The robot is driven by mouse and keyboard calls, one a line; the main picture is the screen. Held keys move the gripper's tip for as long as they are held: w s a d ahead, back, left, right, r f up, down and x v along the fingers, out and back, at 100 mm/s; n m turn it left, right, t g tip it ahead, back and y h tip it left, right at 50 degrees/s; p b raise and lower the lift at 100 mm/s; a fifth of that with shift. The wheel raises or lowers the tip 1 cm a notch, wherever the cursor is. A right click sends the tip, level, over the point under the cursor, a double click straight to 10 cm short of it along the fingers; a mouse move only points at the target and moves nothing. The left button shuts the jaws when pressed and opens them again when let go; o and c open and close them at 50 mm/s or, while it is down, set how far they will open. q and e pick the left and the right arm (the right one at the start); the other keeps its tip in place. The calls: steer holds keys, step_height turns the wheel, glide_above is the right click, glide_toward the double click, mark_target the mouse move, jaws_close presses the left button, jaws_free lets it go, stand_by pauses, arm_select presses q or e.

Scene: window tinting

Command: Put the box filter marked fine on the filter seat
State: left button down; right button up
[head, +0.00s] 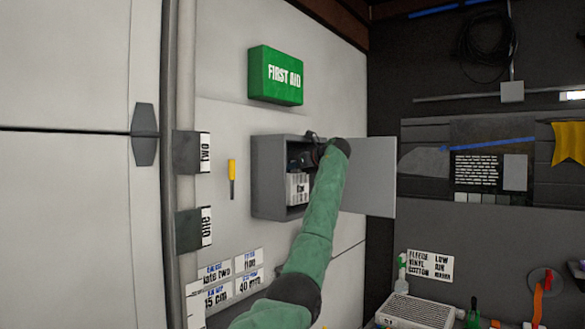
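A grey wall cabinet (262,185) stands with its door (370,178) swung open to the right. Inside it is a pale box (298,190) with dark lettering too small to read surely, so I cannot tell whether it is the filter marked fine. My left arm, in a green sleeve, rises from the bottom and bends in at the cabinet opening. My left gripper (308,158) is a dark shape in the upper part of the opening, above or at the box; its fingers are too small and covered to read. My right gripper is out of view. I cannot make out a filter seat for sure.
A green first aid box (275,76) hangs above the cabinet. Labelled holders (188,152) and a yellow-handled tool (232,180) are at the left. A white grilled unit (420,312) and bottles stand at the lower right. The open door juts out beside my arm.

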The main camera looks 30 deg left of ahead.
arm_select(q)
steer(key=shift+f, duration=0.35)
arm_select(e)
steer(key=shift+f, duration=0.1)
arm_select(q)
steer(key=c, duration=1.4)
jaws_free()
steer(key=shift+o, duration=0.2)
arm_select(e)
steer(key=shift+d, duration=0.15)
